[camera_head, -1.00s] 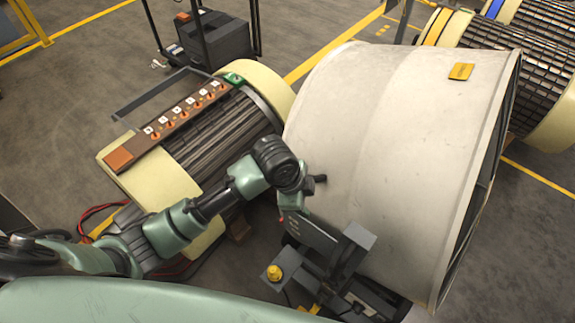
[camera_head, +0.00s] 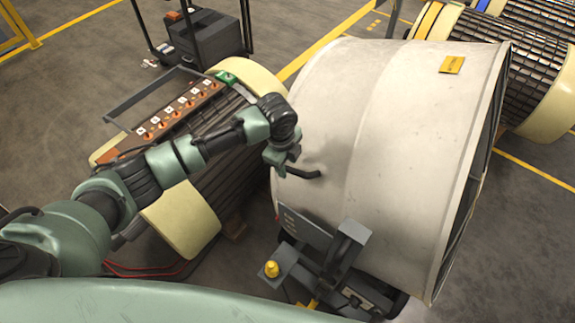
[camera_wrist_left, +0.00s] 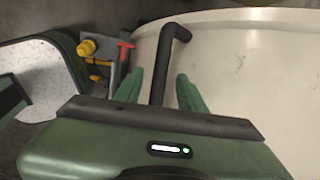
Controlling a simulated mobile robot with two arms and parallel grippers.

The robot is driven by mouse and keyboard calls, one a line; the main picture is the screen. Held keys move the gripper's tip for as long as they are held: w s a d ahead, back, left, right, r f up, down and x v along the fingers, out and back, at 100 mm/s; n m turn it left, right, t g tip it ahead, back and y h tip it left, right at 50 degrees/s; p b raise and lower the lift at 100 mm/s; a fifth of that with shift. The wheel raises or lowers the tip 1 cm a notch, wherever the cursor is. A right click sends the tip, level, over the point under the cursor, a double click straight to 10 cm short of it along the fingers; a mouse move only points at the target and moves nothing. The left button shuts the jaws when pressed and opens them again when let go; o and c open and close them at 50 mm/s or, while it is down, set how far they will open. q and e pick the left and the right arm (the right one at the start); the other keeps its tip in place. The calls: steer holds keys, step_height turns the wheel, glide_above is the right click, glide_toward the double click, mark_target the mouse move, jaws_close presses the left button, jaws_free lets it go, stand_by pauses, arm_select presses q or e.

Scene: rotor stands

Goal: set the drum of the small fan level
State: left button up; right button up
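The fan's drum (camera_head: 370,150) is a large pale cylinder at centre right in the head view; its pale wall (camera_wrist_left: 255,60) fills the right of the left wrist view. A black bent handle (camera_head: 303,173) sticks out from the drum's near left side. My left gripper (camera_head: 282,165) is at this handle. In the left wrist view, the handle (camera_wrist_left: 160,75) lies between my left gripper's two green fingers (camera_wrist_left: 160,90), with a gap visible on each side. The fingers are open. I cannot tell from these views whether the drum is level. My right gripper is not in view.
A grey stand (camera_head: 325,250) with a yellow knob (camera_head: 271,268) is at the drum's lower left. A ribbed rotor (camera_head: 222,190) lies behind my left arm. A dark cart (camera_head: 205,40) stands at the back. More rotors (camera_head: 510,65) are at the upper right.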

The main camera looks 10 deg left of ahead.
arm_select(q)
steer(key=shift+w+f, duration=0.15)
steer(key=shift+f, duration=0.6)
jaws_close()
stand_by(0.9)
